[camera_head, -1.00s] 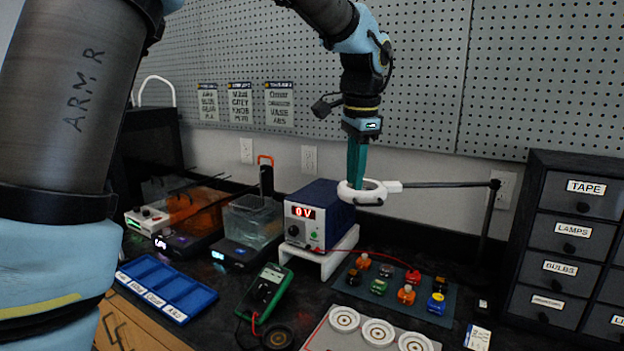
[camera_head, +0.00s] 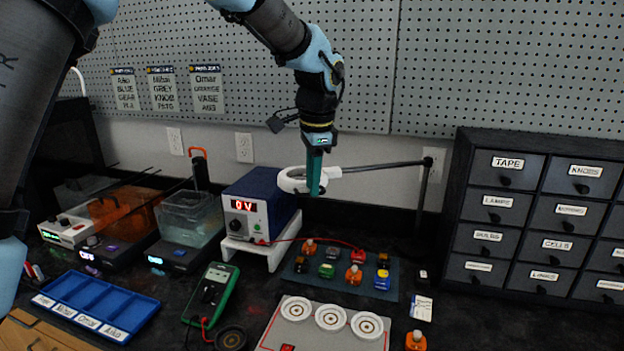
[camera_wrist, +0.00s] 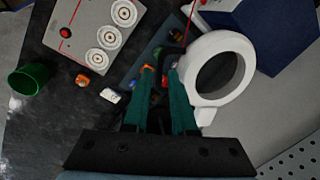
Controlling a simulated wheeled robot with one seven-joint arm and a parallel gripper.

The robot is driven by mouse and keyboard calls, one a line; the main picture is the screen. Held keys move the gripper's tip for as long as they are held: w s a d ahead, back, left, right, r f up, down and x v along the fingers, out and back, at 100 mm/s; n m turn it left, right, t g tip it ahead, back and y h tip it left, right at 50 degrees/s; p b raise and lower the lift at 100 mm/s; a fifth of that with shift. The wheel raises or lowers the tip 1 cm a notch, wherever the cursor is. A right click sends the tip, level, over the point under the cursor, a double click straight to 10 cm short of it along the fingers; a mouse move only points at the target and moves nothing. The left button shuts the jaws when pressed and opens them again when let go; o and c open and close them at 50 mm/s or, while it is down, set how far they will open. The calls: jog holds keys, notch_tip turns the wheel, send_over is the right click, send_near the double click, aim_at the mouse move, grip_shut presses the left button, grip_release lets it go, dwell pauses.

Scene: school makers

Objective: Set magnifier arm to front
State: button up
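The magnifier has a white ring head (camera_head: 291,181) on a dark, jointed arm (camera_head: 384,166) that reaches left from an upright post (camera_head: 422,200) at the back of the bench. My gripper (camera_head: 315,190) points down with its teal fingers at the right part of the ring, near its neck, and overlaps it in the head view. In the wrist view the fingers (camera_wrist: 161,72) stand apart with a gap between them. The white ring (camera_wrist: 243,90) lies just right of the right finger there. I cannot tell whether they touch.
A blue power supply (camera_head: 262,197) on a white stand is left of the ring. Below are a mat (camera_head: 337,283) with several small coloured parts and a grey board (camera_head: 290,332) with round dials. A drawer cabinet (camera_head: 532,225) stands at right; pegboard (camera_head: 480,60) is behind.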

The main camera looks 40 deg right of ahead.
jog(key=shift+f, duration=0.4)
jog(key=shift+c, duration=0.2)
grip_shut()
dwell(1.0)
